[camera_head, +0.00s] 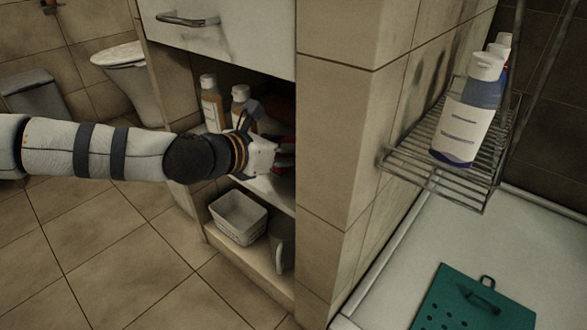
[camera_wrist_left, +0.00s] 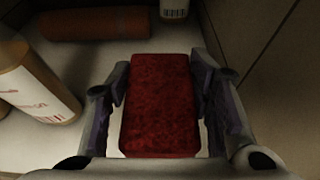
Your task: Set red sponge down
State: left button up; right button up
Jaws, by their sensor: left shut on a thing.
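The red sponge (camera_wrist_left: 160,105) is a rough rectangular block between the fingers of my left gripper (camera_wrist_left: 158,82) in the left wrist view. The fingers are shut on its two long sides. In the head view my left gripper (camera_head: 275,155) reaches into the open cabinet under the drawer, over the white upper shelf (camera_head: 272,188). Only small red patches show near the fingers there, and the cabinet's side wall hides part of the view. I cannot tell whether the sponge touches the shelf. My right gripper is not in view.
Bottles (camera_head: 210,103) stand on the upper shelf; one bottle (camera_wrist_left: 35,85) is close left of the gripper. An orange cylinder (camera_wrist_left: 95,23) lies behind. A basket (camera_head: 238,218) sits on the lower shelf. The tiled wall (camera_head: 325,150) borders the right. A wire rack (camera_head: 440,180) holds bottles.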

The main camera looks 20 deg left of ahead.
pick_arm(q)
jog(key=f, duration=0.1)
jog(key=f+b, duration=0.1)
jog(key=f, duration=0.1)
jog(key=f+b, duration=0.1)
jog(key=shift+w+d+f, duration=0.15)
jog(key=shift+d+f, duration=0.05)
jog(key=shift+d, duration=0.2)
jog(key=shift+r, duration=0.2)
jog(key=shift+f, duration=0.2)
jog(key=o, duration=0.8)
jog(key=shift+c, duration=0.2)
jog(key=shift+r, duration=0.1)
